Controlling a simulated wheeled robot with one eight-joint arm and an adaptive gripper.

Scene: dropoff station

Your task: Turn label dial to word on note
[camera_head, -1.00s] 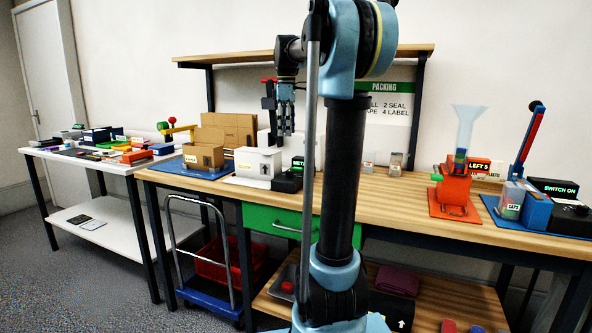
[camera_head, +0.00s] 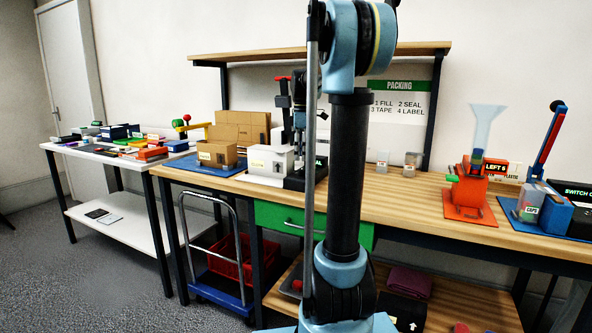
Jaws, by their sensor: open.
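No dial face can be made out from here. A small black box with green lettering (camera_head: 321,161) sits on the bench, mostly hidden behind my arm; its word cannot be read now. A white box (camera_head: 265,160) with a small yellowish label stands just left of it. A small pale card (camera_head: 511,176) with dark print, apparently ending in "PLASTIC", is behind the orange device; I cannot tell if it is the note.
A black post with a red top (camera_head: 283,79) stands behind the white box. Cardboard boxes (camera_head: 240,130) are left of it. The orange device (camera_head: 471,188) and a blue device (camera_head: 545,210) stand at right. The middle of the wooden bench (camera_head: 405,190) is mostly clear.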

